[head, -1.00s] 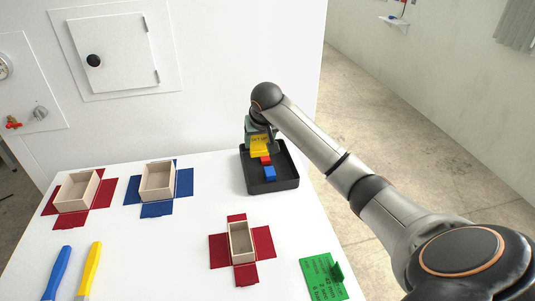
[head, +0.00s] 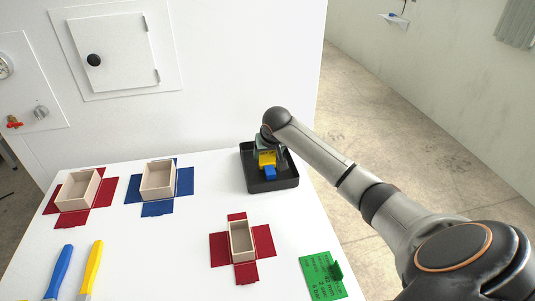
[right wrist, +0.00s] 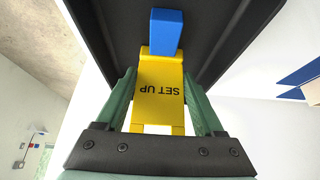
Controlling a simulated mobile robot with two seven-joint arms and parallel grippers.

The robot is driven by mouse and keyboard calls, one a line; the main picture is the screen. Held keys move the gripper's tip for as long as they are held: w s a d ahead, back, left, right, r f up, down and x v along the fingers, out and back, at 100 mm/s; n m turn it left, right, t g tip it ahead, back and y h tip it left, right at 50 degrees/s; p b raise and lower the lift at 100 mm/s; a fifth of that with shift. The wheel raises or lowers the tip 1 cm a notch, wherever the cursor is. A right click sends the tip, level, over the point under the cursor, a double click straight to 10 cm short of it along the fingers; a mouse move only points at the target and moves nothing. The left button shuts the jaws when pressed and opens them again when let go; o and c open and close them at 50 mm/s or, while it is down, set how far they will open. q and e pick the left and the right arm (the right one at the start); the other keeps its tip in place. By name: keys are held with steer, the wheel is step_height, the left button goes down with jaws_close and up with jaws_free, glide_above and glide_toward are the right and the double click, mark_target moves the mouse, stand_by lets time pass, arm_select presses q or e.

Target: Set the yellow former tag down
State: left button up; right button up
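The yellow former tag (head: 267,158), marked "SET UP", is in my right gripper (head: 268,150), low in the black tray at the table's back right. In the right wrist view the tag (right wrist: 159,90) sits between the two green fingers of the gripper (right wrist: 160,78), which appear to touch its sides. A blue block (head: 270,173) lies in the tray just in front of the tag; it also shows in the right wrist view (right wrist: 165,32). I cannot tell whether the tag touches the tray floor. My left gripper is out of view.
The black tray (head: 285,184) has raised walls. Wooden boxes stand on red (head: 103,193) and blue (head: 183,183) blanks at the left and on a red blank (head: 263,240) at the front. A green card (head: 318,280) and blue (head: 58,270) and yellow (head: 92,268) tools lie near the front.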

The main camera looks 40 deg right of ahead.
steer(key=o, duration=0.4)
steer(key=v, duration=1.2)
steer(key=shift+r+b, duration=0.15)
steer(key=shift+b, duration=0.2)
